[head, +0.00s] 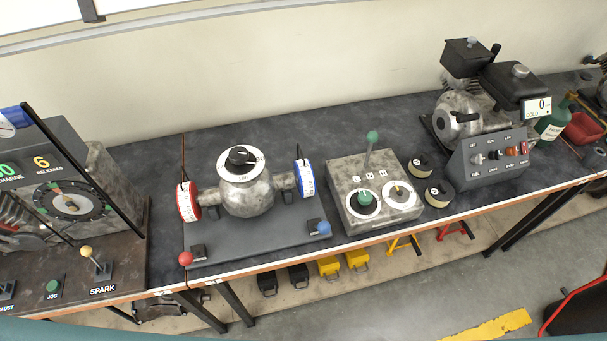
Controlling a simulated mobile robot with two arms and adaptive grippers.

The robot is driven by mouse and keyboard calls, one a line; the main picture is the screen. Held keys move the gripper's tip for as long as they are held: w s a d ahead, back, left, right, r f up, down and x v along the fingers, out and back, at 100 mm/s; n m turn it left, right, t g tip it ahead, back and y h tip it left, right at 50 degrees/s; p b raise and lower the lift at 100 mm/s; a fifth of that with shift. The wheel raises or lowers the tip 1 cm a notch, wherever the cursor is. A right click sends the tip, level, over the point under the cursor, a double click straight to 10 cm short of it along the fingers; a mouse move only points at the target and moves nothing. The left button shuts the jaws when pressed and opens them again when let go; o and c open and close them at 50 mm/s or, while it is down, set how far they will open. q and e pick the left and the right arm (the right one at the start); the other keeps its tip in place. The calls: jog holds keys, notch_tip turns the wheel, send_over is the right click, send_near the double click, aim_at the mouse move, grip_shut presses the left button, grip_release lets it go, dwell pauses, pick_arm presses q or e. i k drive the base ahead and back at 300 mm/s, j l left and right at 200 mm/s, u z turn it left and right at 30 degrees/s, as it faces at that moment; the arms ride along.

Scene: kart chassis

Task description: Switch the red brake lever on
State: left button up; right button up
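The red brake lever shows as a red ball knob (185,259) beside a small dark bracket, at the front left corner of a dark grey base plate (262,241). The knob sits left of its bracket, near the bench's front edge. A similar lever with a blue knob (324,227) sits at the plate's front right corner. Between them stands a metal round-bodied unit (246,198) with a red-rimmed wheel (188,202) on the left and a blue-rimmed wheel (305,178) on the right. Neither of my grippers is in view.
A grey control box (373,222) with a green-knobbed stick (372,137) stands to the right. To the left are a SPARK lever (86,252) and a green JOG button (52,286). An engine (458,114) and switch panel (488,160) stand farther right. Pedals (328,265) lie under the bench.

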aim_at(186, 259)
jog(key=k+u, duration=0.1)
jog(key=u, duration=0.25)
jog(key=j+u, duration=0.1)
jog(key=u, duration=0.25)
jog(key=k+u, duration=0.1)
jog(key=u, duration=0.25)
jog(key=k+j, duration=0.1)
jog(key=j, duration=0.3)
jog(key=k+j, duration=0.1)
jog(key=j, duration=0.25)
